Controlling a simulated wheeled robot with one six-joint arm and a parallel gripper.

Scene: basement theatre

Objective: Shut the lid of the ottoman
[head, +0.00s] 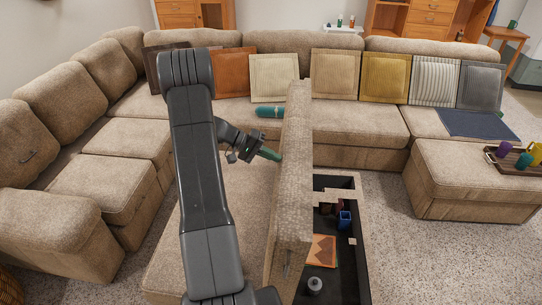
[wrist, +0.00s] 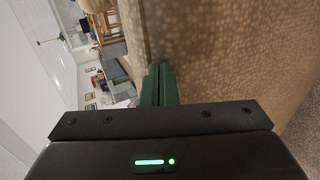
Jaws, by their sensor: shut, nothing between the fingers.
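The ottoman (head: 355,245) stands open in the front middle of the head view, its dark inside showing. Its beige fabric lid (head: 292,165) stands about upright along the left side of the box. My gripper (head: 272,155) is shut and empty, on the left of the lid, with its green fingertips at or very near the lid's left face. I cannot tell whether they touch. In the wrist view the shut green fingers (wrist: 159,84) point along beige fabric, which fills the right side (wrist: 240,60). Part of the box is hidden behind the lid.
Inside the box lie a blue cup (head: 344,220), an orange-brown patterned item (head: 322,250) and a grey round item (head: 315,285). A teal roll (head: 270,111) lies on the sofa (head: 350,122) behind. A second, closed ottoman (head: 465,180) with a tray stands right. Carpet (head: 390,250) is clear between.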

